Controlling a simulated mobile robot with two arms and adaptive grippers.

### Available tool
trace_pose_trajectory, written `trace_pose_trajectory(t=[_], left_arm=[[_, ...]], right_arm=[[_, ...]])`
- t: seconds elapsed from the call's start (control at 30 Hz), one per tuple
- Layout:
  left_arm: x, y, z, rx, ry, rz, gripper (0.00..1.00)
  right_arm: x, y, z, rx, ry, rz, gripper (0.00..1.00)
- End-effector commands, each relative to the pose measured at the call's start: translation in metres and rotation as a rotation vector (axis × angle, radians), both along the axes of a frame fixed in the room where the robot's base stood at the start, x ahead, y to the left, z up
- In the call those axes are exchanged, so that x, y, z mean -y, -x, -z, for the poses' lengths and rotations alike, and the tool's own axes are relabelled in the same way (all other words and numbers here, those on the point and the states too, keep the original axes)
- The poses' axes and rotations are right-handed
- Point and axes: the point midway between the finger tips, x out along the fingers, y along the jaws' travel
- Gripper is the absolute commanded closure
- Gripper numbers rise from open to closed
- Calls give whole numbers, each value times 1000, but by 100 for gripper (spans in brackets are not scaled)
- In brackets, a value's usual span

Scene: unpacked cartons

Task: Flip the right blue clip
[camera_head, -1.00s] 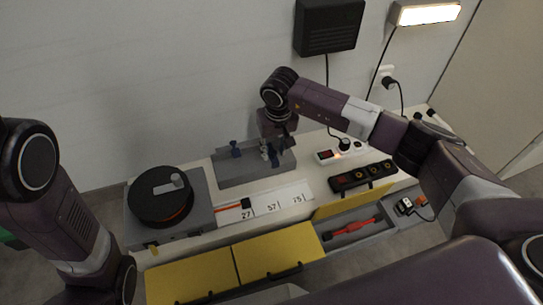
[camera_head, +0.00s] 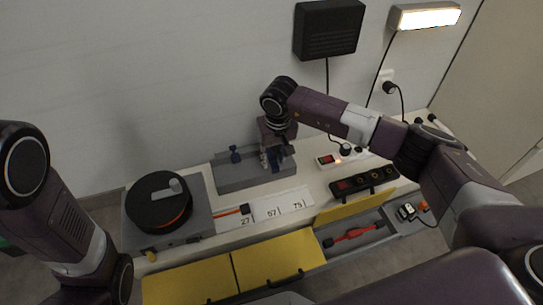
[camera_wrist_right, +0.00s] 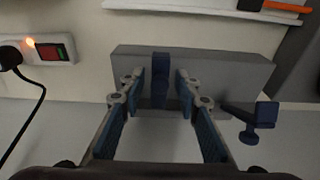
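The right blue clip stands on a grey block (camera_head: 232,180) at the back of the bench. In the right wrist view this clip (camera_wrist_right: 160,82) is between the two fingers of my right gripper (camera_wrist_right: 160,88), with a gap on each side. The gripper is open around it. In the head view my right gripper (camera_head: 275,158) is over the block's right part and partly hides the clip. My left gripper is outside the head view.
A black reel (camera_head: 150,208) on a grey box stands left of the block. A numbered white strip (camera_head: 265,211) lies in front. A power strip with a lit switch (camera_head: 328,161) and a black panel (camera_head: 360,181) are to the right. An open drawer holds a red tool (camera_head: 355,234).

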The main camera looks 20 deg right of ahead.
Motion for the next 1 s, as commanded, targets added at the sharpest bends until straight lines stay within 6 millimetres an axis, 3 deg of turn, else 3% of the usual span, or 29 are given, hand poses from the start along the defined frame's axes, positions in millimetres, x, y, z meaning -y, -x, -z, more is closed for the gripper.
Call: trace_pose_trajectory(t=[0.27,1.0], left_arm=[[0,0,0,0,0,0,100],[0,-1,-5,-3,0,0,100]], right_arm=[[0,0,0,0,0,0,100],[0,-17,-24,14,-1,1,100]])
